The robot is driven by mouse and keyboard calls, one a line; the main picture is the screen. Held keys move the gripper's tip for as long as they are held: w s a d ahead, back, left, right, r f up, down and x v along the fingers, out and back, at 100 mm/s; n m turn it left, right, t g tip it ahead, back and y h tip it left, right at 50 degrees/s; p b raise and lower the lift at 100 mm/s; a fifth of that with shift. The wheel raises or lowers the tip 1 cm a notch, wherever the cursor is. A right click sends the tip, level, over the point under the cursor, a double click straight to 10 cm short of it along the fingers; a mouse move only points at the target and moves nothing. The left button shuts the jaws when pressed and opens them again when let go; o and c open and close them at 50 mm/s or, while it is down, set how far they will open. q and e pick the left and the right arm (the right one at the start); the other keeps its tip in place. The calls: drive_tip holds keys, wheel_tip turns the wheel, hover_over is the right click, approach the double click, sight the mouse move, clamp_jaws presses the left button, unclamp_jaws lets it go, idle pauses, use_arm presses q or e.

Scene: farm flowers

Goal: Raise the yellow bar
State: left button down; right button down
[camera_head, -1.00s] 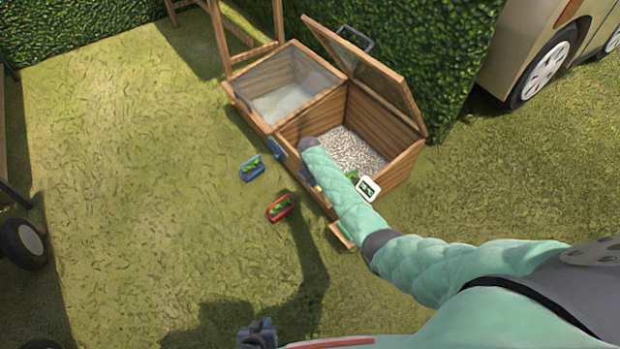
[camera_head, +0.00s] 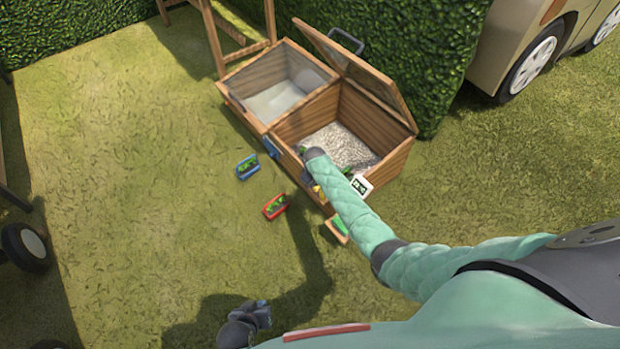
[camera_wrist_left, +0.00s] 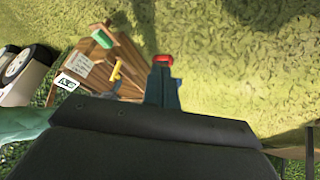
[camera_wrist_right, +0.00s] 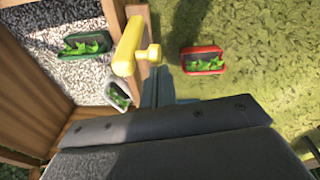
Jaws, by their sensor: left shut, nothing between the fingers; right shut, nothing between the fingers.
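The yellow bar (camera_wrist_right: 130,46) is a short bar with a round-ended stub, at the front edge of the wooden box. It also shows in the left wrist view (camera_wrist_left: 116,72), and a small part shows in the head view (camera_head: 318,190). My right gripper (camera_wrist_right: 156,78) is shut and empty, just beside the bar's stub; I cannot tell whether they touch. In the head view my right forearm mostly hides that gripper. My left gripper (camera_head: 262,312) is shut and empty, low over the grass at the bottom, well away from the box.
The wooden box (camera_head: 398,163) has its right lid propped open over pale gravel. A blue planter (camera_head: 248,167) and a red planter (camera_head: 276,206) stand on the grass before it. A green planter (camera_wrist_right: 83,45) sits inside. A hedge and a vehicle (camera_head: 530,60) are behind; open grass lies left.

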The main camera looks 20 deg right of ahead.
drive_tip(key=shift+s+d+r+p, duration=0.2)
drive_tip(key=shift+s+p, duration=0.4)
drive_tip(key=shift+p, duration=0.2)
use_arm(q)
wheel_tip(320, 180, up, 9)
drive_tip(key=g, duration=0.1)
drive_tip(key=shift+a+r, duration=0.15)
use_arm(e)
drive_tip(key=shift+s+f, duration=0.1)
drive_tip(key=shift+w+a+f+b, duration=0.1)
drive_tip(key=shift+w+f+b, duration=0.2)
drive_tip(key=shift+w+b, duration=0.1)
use_arm(q)
drive_tip(key=shift+f, duration=0.55)
use_arm(e)
drive_tip(key=shift+w+a, duration=0.1)
drive_tip(key=shift+w, duration=0.2)
use_arm(q)
drive_tip(key=shift+f, duration=0.1)
